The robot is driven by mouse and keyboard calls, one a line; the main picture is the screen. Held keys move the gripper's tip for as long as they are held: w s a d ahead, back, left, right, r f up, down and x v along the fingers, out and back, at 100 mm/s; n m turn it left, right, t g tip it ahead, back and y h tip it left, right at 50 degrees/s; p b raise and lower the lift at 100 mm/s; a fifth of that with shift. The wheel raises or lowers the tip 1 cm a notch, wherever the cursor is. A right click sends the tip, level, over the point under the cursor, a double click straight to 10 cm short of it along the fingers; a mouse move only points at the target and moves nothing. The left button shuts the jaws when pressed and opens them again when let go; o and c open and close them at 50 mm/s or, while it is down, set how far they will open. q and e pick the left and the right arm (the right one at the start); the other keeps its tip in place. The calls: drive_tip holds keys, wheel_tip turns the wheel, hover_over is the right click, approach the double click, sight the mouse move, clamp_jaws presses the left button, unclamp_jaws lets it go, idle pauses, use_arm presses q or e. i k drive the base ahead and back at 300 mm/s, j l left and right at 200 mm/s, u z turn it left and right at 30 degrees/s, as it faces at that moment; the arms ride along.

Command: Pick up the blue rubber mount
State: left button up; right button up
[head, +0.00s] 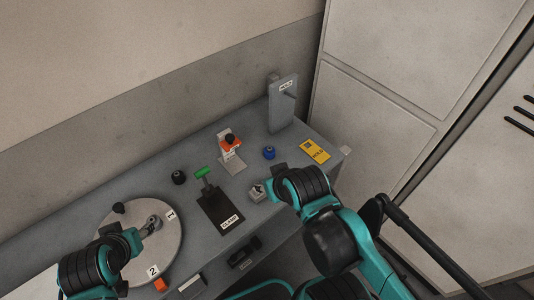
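The blue rubber mount (269,153) stands on the grey bench (262,119), right of the orange-topped stand and left of the yellow card. Nothing touches it. My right gripper (256,192) is above the bench, in front of the mount and a little to its left, apart from it. Its fingers are too small to tell open from shut. My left gripper (153,224) is over the round turntable, far to the left of the mount. Its fingers are also unclear.
A grey turntable (172,246) marked 1 and 2 is at left. A black clamp plate (221,212) with a green handle (204,172), an orange-topped stand (231,149), a black mount (179,177), a yellow card (315,151) and an upright grey panel (283,105) are on the bench.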

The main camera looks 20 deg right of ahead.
sight(269, 152)
drive_tip(key=l+z, duration=0.15)
drive_tip(key=z, duration=0.3)
drive_tip(key=i+l+z, duration=0.1)
drive_tip(key=z, duration=0.35)
drive_tip(key=l+z, duration=0.15)
drive_tip(key=z, duration=0.3)
drive_tip(key=i+j+z, duration=0.15)
drive_tip(key=z, duration=0.2)
